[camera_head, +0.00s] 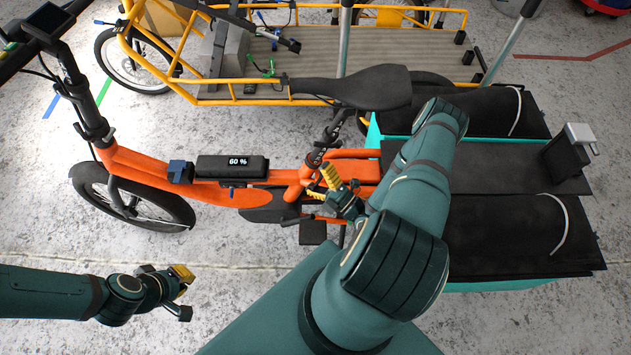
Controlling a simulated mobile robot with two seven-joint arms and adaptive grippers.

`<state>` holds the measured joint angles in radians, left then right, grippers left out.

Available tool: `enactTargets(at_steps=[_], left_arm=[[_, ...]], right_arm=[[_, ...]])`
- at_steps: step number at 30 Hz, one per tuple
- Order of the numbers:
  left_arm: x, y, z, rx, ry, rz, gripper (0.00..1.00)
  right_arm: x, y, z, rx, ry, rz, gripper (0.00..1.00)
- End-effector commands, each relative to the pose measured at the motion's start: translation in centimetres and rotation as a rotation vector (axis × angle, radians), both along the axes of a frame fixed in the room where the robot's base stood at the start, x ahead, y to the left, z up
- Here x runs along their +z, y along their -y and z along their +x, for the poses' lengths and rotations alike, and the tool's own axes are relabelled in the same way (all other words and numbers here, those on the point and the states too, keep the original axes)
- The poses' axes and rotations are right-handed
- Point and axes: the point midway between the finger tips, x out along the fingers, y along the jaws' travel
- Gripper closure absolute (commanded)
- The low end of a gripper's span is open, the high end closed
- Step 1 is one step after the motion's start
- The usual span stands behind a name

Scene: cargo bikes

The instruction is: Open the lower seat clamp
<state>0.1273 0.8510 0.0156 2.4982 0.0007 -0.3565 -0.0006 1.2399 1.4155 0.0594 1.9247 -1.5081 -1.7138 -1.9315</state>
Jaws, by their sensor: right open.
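The orange cargo bike (180,176) stands across the middle of the head view. Its black saddle (355,86) sits on a tilted seat post (333,128). The lower seat clamp (313,158) is around the base of the post, where it enters the orange frame; its lever is too small to make out. My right gripper (323,184), with yellow fingertips, is open just below the clamp, beside the frame. Whether it touches anything cannot be told. My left gripper (183,291) is over the floor at lower left, away from the bike.
Black side bags (510,235) and a rear rack (490,168) lie right of my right arm. A yellow cargo bike (220,98) stands behind. The floor (60,235) at left is clear.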

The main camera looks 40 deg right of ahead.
Motion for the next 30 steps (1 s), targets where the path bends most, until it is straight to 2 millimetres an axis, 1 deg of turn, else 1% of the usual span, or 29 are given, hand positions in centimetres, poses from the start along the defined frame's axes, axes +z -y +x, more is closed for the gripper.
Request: enactTargets(at_steps=[1, 6, 8, 9, 10, 13, 30], left_arm=[[0.1, 0.0, 0.0, 0.000, 0.000, 0.000, 1.00], [0.2, 0.0, 0.0, 0.000, 0.000, 0.000, 1.00], [0.3, 0.0, 0.0, 0.000, 0.000, 0.000, 1.00], [0.3, 0.0, 0.0, 0.000, 0.000, 0.000, 1.00], [0.3, 0.0, 0.0, 0.000, 0.000, 0.000, 1.00], [0.3, 0.0, 0.0, 0.000, 0.000, 0.000, 1.00], [0.1, 0.0, 0.0, 0.000, 0.000, 0.000, 1.00]], right_arm=[[1.8, -0.1, 0.0, 0.004, 0.020, 0.011, 0.30], [4.8, -0.1, 0.2, 0.006, 0.028, 0.012, 0.30], [5.4, -0.1, 0.2, 0.005, 0.027, 0.013, 0.30], [5.8, -0.1, 0.2, 0.006, 0.028, 0.012, 0.43], [6.0, -0.1, 0.2, 0.007, 0.027, 0.012, 0.52], [6.1, -0.2, 0.1, 0.006, 0.021, 0.011, 0.52], [5.7, -0.1, 0.0, 0.003, 0.013, 0.009, 0.52]])
